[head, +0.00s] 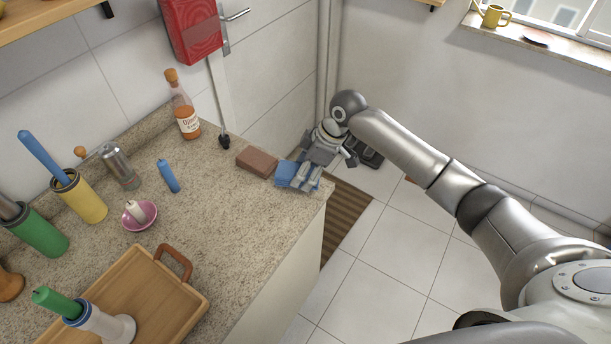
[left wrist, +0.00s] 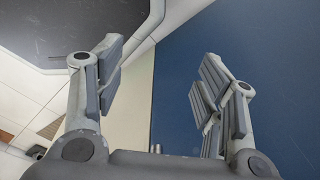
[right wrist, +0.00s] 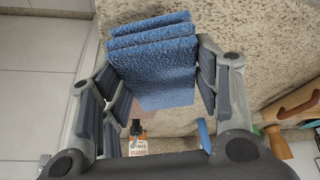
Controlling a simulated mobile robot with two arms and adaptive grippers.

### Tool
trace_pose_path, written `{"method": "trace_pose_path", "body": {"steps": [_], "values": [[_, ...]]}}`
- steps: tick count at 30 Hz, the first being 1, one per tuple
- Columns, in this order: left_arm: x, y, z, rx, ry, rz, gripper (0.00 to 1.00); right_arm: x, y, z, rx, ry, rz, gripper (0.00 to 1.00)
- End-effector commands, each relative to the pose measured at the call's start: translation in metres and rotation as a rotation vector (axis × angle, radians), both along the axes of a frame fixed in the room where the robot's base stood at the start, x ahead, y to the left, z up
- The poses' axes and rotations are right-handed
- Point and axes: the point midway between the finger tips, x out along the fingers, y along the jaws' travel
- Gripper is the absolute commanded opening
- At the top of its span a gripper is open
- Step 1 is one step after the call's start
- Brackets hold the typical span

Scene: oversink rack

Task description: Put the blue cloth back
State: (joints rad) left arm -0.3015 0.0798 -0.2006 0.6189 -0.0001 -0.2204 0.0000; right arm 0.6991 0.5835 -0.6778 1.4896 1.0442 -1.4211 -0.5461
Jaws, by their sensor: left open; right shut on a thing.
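The blue cloth (head: 287,172) is folded and lies at the counter's far right corner, beside a brown block. My right gripper (head: 305,174) reaches it from the floor side and is shut on it. In the right wrist view the folded cloth (right wrist: 152,65) sits between the two fingers, its layers stacked, over the speckled counter. Whether it touches the counter is hard to tell. My left gripper (left wrist: 160,78) is open and empty, away from the counter items. It is not visible in the head view.
The brown block (head: 257,161) sits just left of the cloth. A corked bottle (head: 186,110), a blue cylinder (head: 168,176), a pink dish (head: 139,222) and a wooden tray (head: 150,305) stand further left. The counter (head: 225,215) is bare between tray and cloth.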

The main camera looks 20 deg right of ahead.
Motion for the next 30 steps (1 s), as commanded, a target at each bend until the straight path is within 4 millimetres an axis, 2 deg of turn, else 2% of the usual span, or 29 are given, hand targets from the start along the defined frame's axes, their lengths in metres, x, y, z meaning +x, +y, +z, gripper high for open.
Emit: {"method": "trace_pose_path", "body": {"steps": [3, 6, 10, 22, 23, 24, 27, 30], "values": [[0.002, 0.000, 0.002, 0.000, -0.002, 0.000, 0.63, 0.006, -0.002, -0.007, 0.000, 0.001, -0.003, 0.38], [0.002, -0.001, 0.013, -0.001, -0.003, 0.000, 0.63, 0.004, -0.002, -0.021, -0.001, 0.006, -0.003, 0.38], [0.002, -0.001, 0.017, -0.001, -0.003, 0.000, 0.63, 0.005, -0.001, -0.034, 0.000, 0.001, -0.002, 0.38], [0.003, -0.001, 0.014, -0.001, -0.004, 0.000, 0.63, 0.005, -0.002, -0.042, -0.001, 0.000, -0.001, 0.38], [0.003, -0.001, 0.014, -0.001, -0.004, 0.000, 0.63, 0.005, -0.002, -0.041, -0.001, 0.000, -0.001, 0.61], [0.003, -0.001, 0.014, -0.001, -0.004, 0.000, 0.63, 0.005, -0.002, -0.041, -0.001, 0.000, -0.001, 0.66], [0.003, -0.001, 0.015, -0.001, -0.004, 0.000, 0.63, 0.005, -0.002, -0.040, -0.001, 0.000, -0.001, 0.79], [0.003, -0.001, 0.015, -0.001, -0.004, 0.001, 0.63, 0.005, -0.002, -0.040, -0.001, 0.000, -0.001, 0.79]]}}
